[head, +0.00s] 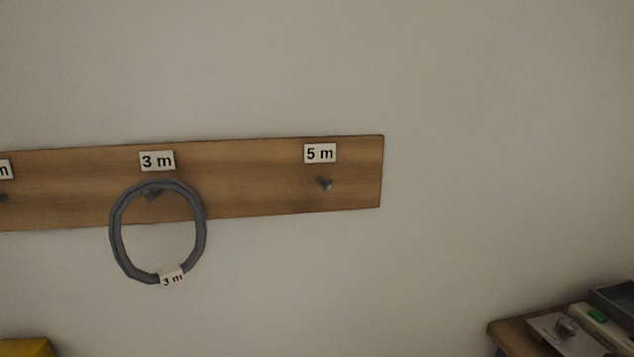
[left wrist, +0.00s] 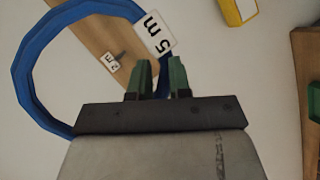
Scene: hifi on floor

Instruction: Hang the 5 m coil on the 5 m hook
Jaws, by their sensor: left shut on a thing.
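The 5 m hook (head: 325,184) is a small dark peg under the 5 m label (head: 319,153), near the right end of the wooden board (head: 255,182). It is bare. The 5 m coil (left wrist: 29,83) is a blue ring with a white "5 m" tag (left wrist: 154,34), seen only in the left wrist view. My left gripper (left wrist: 160,76) has green fingers and is shut on the blue coil beside its tag. The head view shows neither the blue coil nor my grippers. The right gripper is out of view.
A grey coil (head: 201,232) tagged 3 m hangs on the 3 m hook (head: 153,194). Another hook (head: 4,198) is at the left edge. A wooden surface with items (head: 507,334) is at lower right, a yellow object (head: 25,348) at lower left. The wall right of the board is clear.

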